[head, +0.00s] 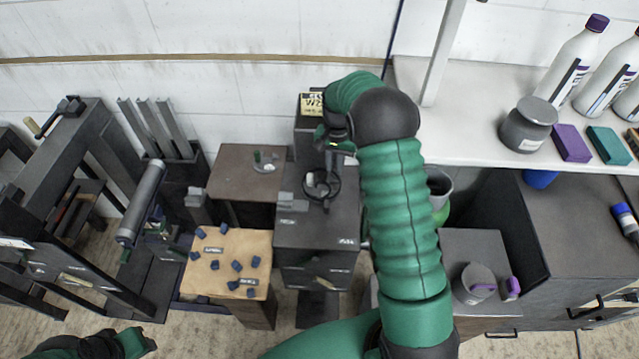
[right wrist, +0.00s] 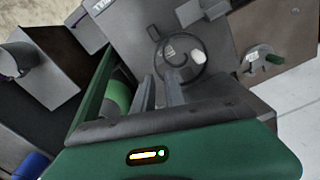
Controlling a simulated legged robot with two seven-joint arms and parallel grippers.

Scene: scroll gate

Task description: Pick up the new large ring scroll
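A dark round ring piece (head: 320,185) sits on top of the dark grey cabinet (head: 300,230); it looks like the large ring scroll, though I cannot be sure. In the right wrist view the ring (right wrist: 180,62) lies just beyond my fingertips, with a pale label or knob near it. My right gripper (head: 329,172) hangs above the ring's far side. In the right wrist view its two fingers (right wrist: 160,88) stand a little apart with nothing seen between them. My left gripper (head: 115,345) shows only partly at the bottom left, and its fingers are unclear.
A wooden-topped stand (head: 228,262) with several small blue blocks is at left of the cabinet. A brown table (head: 247,175) holds a small green-handled piece. A frame with a grey roller (head: 140,203) stands left. A white shelf (head: 470,130) with bottles is right.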

